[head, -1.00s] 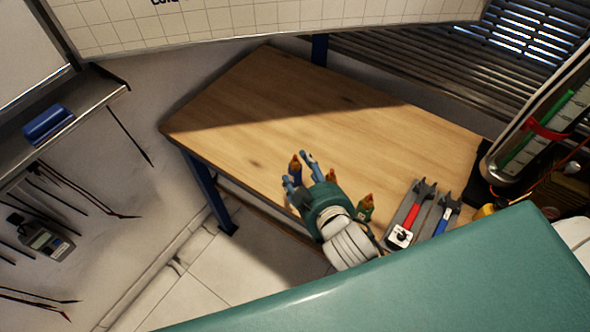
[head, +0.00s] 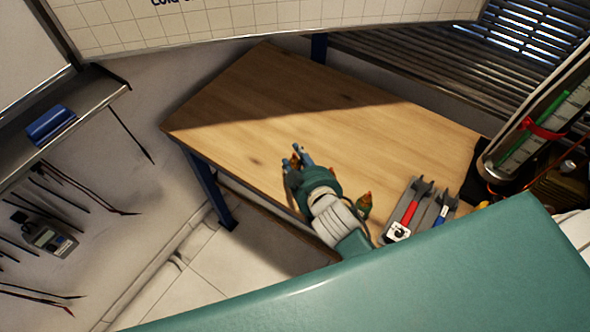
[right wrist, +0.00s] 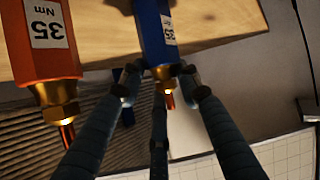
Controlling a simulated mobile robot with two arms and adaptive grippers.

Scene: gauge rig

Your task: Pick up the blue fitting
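The blue fitting (right wrist: 152,30) has a white label, a brass collar and a copper tip. It stands at the table's near edge; in the head view only its copper tip (head: 296,161) shows clearly between my fingers. My right gripper (right wrist: 163,84) is open, its fingers spread around the collar end of the fitting. A small gap seems to show beside the collar; contact is hard to tell. In the head view the right gripper (head: 300,165) covers most of the fitting. My left gripper is not in view.
A red fitting (right wrist: 42,40) marked 35 Nm stands close beside the blue one. A green fitting (head: 364,204) stands near my right wrist. The wooden table (head: 270,95) is clear behind.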

